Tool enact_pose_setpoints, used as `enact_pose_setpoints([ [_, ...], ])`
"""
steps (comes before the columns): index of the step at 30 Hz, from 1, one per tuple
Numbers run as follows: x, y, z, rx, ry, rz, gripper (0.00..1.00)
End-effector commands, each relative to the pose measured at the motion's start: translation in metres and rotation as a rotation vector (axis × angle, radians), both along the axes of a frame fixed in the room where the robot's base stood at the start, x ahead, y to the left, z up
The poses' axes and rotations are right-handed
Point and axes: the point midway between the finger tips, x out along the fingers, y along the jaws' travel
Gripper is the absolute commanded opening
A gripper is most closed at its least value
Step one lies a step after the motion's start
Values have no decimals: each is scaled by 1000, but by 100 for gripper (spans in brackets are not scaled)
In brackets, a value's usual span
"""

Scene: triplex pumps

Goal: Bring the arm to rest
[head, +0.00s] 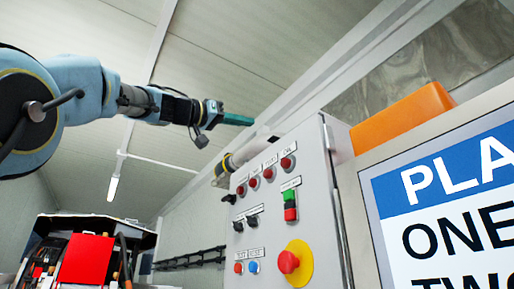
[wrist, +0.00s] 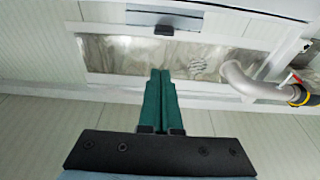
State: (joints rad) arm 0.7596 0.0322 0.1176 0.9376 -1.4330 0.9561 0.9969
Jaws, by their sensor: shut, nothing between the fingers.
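My arm reaches in from the upper left of the head view, in light blue and black. My gripper (head: 238,119) is at its end, raised high and pointing right, above the grey control panel (head: 262,215) and apart from it. In the wrist view the two green fingers of my gripper (wrist: 160,78) lie side by side, shut with nothing between them. They point toward a wall with a shiny metallic strip (wrist: 110,52).
The panel carries red buttons, a green and red switch and a red emergency knob (head: 289,262) on yellow. An orange box (head: 402,117) and a blue and white sign (head: 450,200) stand at right. A grey pipe (wrist: 250,88) runs at right in the wrist view. A red machine (head: 86,260) stands lower left.

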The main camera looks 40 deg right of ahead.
Motion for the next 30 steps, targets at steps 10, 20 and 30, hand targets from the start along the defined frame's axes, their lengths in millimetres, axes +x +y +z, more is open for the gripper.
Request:
enact_pose_setpoints([
  [10,1,21,-7,-1,0,0,0],
  [20,36,15,-41,66,74,63,0],
  [30,173,33,-234,386,420,386,0],
])
